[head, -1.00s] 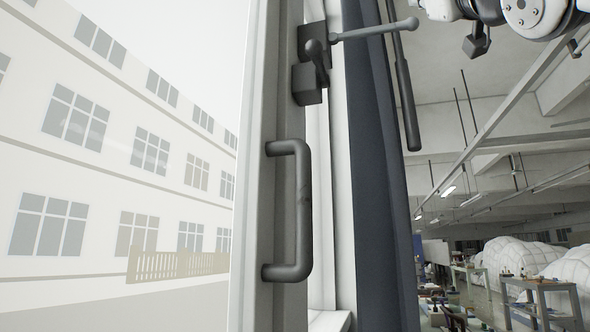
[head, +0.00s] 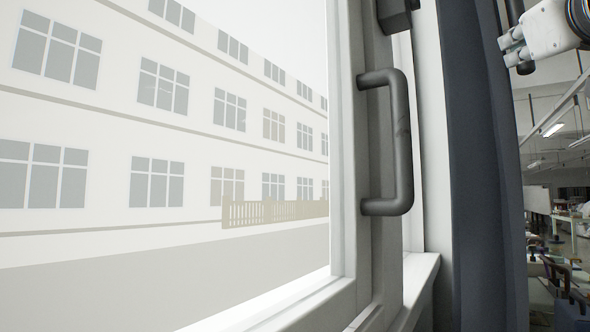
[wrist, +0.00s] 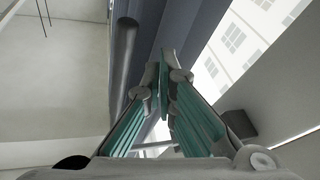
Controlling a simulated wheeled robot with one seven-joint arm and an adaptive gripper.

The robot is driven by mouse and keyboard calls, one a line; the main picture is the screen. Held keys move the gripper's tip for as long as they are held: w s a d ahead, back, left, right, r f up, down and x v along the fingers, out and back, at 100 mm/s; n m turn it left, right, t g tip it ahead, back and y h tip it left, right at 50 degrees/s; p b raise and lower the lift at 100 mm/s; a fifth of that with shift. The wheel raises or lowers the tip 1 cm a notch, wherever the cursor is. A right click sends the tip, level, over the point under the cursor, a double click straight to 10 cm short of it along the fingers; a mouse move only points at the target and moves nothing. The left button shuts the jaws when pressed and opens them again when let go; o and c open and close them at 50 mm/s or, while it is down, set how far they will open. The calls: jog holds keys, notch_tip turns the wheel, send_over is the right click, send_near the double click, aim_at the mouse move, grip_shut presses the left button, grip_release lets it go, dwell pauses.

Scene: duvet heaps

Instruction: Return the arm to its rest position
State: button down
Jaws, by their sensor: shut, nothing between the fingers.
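My gripper (wrist: 166,62) shows in the wrist view, its two teal-padded fingers together and nothing between them. It points towards a blue-grey curtain (wrist: 195,25); I cannot tell how far apart they are. In the head view part of my arm (head: 540,35) shows at the top right, in front of the curtain's right side.
A window frame (head: 346,150) with a dark grey handle (head: 402,140) stands close in front. The curtain (head: 485,170) hangs right of it. A pale sill (head: 420,275) lies below. At the far right is a cluttered room with a work table (head: 565,215).

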jog(key=a+f+g+y, duration=0.2)
jog(key=f+g, duration=0.2)
jog(key=f, duration=1.1)
jog(key=a+f+g+y, duration=0.15)
jog(key=f+g, duration=0.35)
jog(key=f, duration=0.9)
jog(key=s+a+f+g+y, duration=0.1)
jog(key=s+a+f+g, duration=0.25)
jog(key=s+f, duration=0.4)
jog(key=s+a+f+g+y, duration=0.1)
jog(key=s+a+f+g, duration=0.1)
jog(key=s+f+g, duration=0.5)
jog(key=s+a+f+y, duration=0.1)
jog(key=s+a+f, duration=0.2)
jog(key=s+f, duration=0.5)
notch_tip(320, 180, up, 20)
jog(key=w+t+p, duration=0.2)
jog(key=t+p, duration=0.1)
jog(key=p, duration=1.7)
jog(key=shift+w+a+f, duration=0.15)
jog(key=shift+w+a, duration=0.1)
jog(key=shift+w, duration=0.15)
jog(key=shift+t, duration=0.25)
